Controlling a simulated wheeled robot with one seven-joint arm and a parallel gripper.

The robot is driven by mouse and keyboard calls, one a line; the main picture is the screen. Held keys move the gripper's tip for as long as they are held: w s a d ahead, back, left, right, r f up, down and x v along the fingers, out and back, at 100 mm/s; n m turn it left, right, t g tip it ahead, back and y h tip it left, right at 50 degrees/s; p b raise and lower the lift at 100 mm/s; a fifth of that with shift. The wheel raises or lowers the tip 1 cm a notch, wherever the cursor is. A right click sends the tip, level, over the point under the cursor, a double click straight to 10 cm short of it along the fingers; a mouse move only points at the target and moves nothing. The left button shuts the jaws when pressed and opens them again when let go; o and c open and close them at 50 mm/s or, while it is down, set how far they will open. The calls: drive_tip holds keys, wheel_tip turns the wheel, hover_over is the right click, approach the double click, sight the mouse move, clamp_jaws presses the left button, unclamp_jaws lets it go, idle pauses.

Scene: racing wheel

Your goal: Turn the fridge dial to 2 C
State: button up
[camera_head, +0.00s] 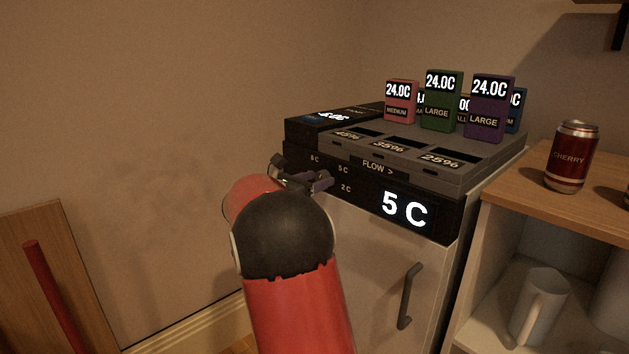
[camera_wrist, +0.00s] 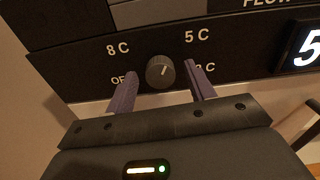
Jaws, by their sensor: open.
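The fridge dial (camera_wrist: 160,71) is a dark round knob on the black front panel, with a light pointer line aimed up and slightly right, toward the 5 C mark (camera_wrist: 196,36). The 8 C mark (camera_wrist: 118,48) is at its upper left; OFF and 2 C are partly hidden behind my fingers. The fridge display (camera_head: 405,209) reads 5 C. My gripper (camera_wrist: 160,84) is open, with one purple finger on each side of the dial and visible gaps between. In the head view my gripper (camera_head: 303,181) is in front of the panel's left part and hides the dial.
The fridge door handle (camera_head: 409,296) is below the display. Several coloured boxes reading 24.0C, among them a green one (camera_head: 441,101), stand on top. A cherry can (camera_head: 571,157) is on the wooden counter at right, with a white mug (camera_head: 540,307) below. Open wall lies left.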

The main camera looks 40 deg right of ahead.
drive_tip(key=c, duration=1)
drive_tip(key=shift+f+b, duration=0.1)
drive_tip(key=shift+b, duration=0.25)
drive_tip(key=m+b, duration=1.1)
drive_tip(key=shift+m, duration=0.6)
